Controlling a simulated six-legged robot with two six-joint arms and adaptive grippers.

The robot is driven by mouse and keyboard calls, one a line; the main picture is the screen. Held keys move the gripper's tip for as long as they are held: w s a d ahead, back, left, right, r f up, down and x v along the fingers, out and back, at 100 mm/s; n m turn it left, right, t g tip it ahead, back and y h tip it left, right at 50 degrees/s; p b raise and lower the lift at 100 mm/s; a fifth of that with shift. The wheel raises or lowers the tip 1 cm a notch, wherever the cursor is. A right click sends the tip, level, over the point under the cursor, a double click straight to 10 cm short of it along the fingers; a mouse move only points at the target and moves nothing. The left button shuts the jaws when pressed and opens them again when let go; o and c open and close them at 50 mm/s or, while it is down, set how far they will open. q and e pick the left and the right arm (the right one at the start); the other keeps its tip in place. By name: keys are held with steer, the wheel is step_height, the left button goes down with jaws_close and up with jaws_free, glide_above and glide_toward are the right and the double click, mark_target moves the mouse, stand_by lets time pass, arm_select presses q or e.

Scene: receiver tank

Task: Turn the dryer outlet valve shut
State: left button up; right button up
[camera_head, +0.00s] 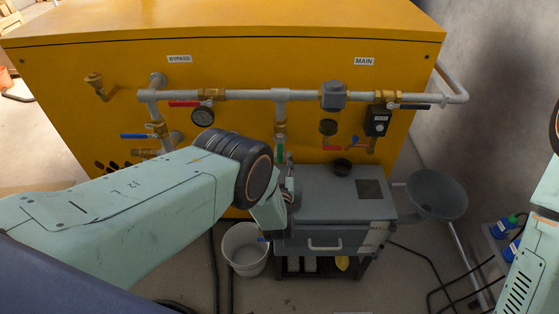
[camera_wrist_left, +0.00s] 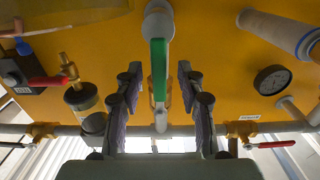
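A valve with a green lever (camera_head: 280,149) sits on the short vertical pipe below the main line on the yellow panel. In the left wrist view the green lever (camera_wrist_left: 158,68) lies lengthwise between the two spread fingers of my left gripper (camera_wrist_left: 160,90), with a gap on both sides. In the head view my left gripper (camera_head: 287,178) is partly hidden behind its own wrist, just below the lever. No label naming the dryer outlet is readable. My right arm shows only at the right edge; its gripper is out of view.
Other levers are red (camera_head: 185,103), blue (camera_head: 133,136) and black (camera_head: 415,106). A gauge (camera_head: 203,116) hangs from the grey pipe (camera_head: 245,95). A grey cabinet (camera_head: 335,210), a white bucket (camera_head: 245,249) and a grey funnel (camera_head: 437,194) stand below and beside the panel.

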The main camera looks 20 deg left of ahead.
arm_select(q)
jaws_close()
stand_by(0.6)
